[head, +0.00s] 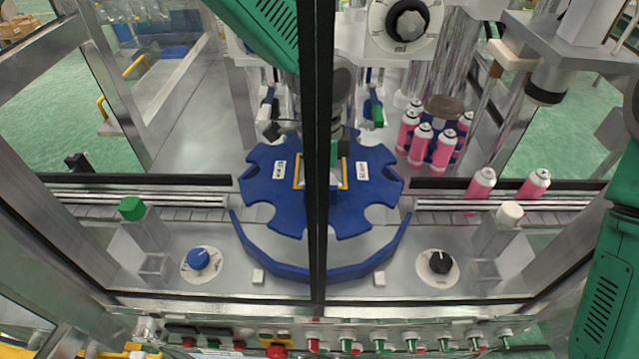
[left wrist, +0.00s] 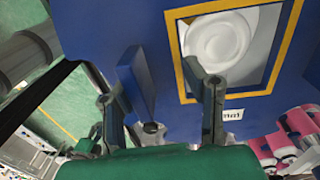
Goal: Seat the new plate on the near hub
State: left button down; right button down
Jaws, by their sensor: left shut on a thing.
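The new plate is a blue star-shaped plate (head: 268,182) with notched edges, two white labels and a yellow-edged square window. It lies at the middle of the machine in the head view, crossed by a dark upright post. In the left wrist view the plate (left wrist: 125,28) fills the top, with a raised blue handle (left wrist: 134,80). A round white part, possibly the near hub (left wrist: 217,40), shows through its window. My left gripper (left wrist: 148,84) is shut on the plate's handle; in the head view the post partly hides it. I cannot tell whether the plate touches the hub. My right gripper is out of view.
The dark upright post (head: 318,230) stands in front. A curved blue guide rail (head: 268,266) lies on the near side. Pink cans (head: 443,150) stand at the right, some on the right conveyor (head: 570,203). The left conveyor (head: 130,205) is empty.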

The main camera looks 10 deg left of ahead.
pick_arm(q)
jog(key=shift+s+d, duration=0.1)
jog(key=shift+d, duration=0.05)
jog(key=shift+f, duration=1.05)
jog(key=shift+f+b, duration=0.4)
jog(key=shift+f, duration=0.2)
jog(key=shift+s+f+b, duration=0.6)
jog(key=shift+s+f, duration=0.15)
jog(key=shift+f, duration=0.3)
jog(key=shift+w+a+f+b, duration=0.1)
jog(key=shift+w+f+b, duration=0.1)
jog(key=shift+f, duration=0.25)
jog(key=shift+w+a+f+b, duration=0.1)
jog(key=shift+w+f, duration=0.05)
jog(key=shift+f, duration=0.25)
jog(key=shift+s+d, duration=0.1)
jog(key=shift+s, duration=0.15)
jog(key=shift+f, duration=0.1)
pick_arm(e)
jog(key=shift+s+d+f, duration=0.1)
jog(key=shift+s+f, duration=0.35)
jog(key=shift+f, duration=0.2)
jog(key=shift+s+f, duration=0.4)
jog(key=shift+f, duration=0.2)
pick_arm(q)
jog(key=shift+w, duration=0.1)
